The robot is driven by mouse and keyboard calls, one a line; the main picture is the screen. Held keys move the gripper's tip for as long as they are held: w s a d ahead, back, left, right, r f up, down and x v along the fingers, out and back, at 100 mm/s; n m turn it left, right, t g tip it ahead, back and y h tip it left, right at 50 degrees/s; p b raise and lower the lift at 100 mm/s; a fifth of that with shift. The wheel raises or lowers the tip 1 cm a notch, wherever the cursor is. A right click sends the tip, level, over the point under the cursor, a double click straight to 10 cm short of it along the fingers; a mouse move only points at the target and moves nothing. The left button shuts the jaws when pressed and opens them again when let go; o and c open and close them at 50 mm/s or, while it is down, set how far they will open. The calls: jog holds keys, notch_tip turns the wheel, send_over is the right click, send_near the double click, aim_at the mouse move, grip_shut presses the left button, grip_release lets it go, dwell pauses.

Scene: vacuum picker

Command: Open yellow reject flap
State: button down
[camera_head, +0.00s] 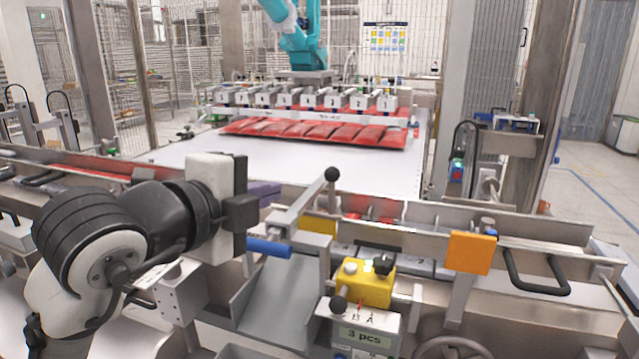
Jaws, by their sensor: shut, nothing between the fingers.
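A small yellow panel (318,224), which looks like the reject flap, sits at the head of the grey sloping chute (280,292). It is partly hidden by a grey lever arm (300,208) with a black ball knob (332,174). I cannot tell from this view whether the flap is open. My gripper (243,213) is at left of centre, its dark fingers shut and empty. In the picture it lies left of the lever and panel. A blue grip (268,247) shows just below it; contact between them cannot be told.
A yellow button box (362,283) stands right of the chute above a "3 pcs" display (363,338). An orange plate (470,252) and black handle (537,272) are on the right rail. Red packs (320,134) lie behind on the white belt (290,165).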

aim_at(328, 175)
jog(key=p+x, duration=0.2)
jog(key=x, duration=1.2)
jog(key=shift+r, duration=0.1)
